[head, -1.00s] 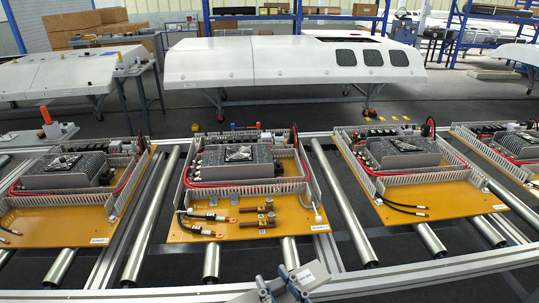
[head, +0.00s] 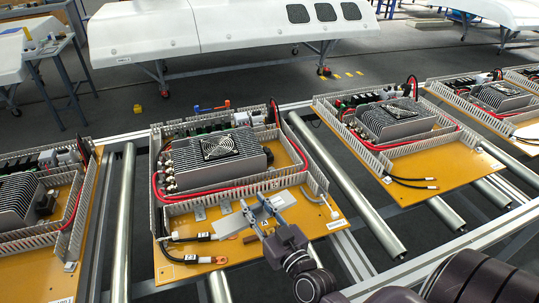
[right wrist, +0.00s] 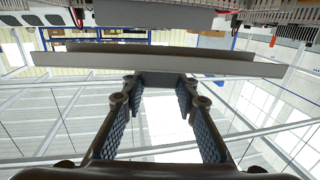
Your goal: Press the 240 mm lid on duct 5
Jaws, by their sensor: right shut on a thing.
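My right gripper (head: 266,207) is above the front part of the middle board and shut on a flat light-grey lid (head: 229,226). In the right wrist view the lid (right wrist: 160,63) is a long strip lying crosswise beyond the right gripper (right wrist: 160,84), and it sticks out on both sides. Grey slotted ducts (head: 236,187) stand along the board's sides and across it, just behind the lid in the head view. I cannot read which one is duct 5. The lid appears apart from the ducts. My left gripper is not in view.
The middle orange board (head: 172,272) carries a finned grey unit (head: 215,158), red cables and black cables with lugs (head: 192,260). Similar boards (head: 458,178) stand on both sides, with metal rollers (head: 350,190) between them. My dark arm fills the lower right.

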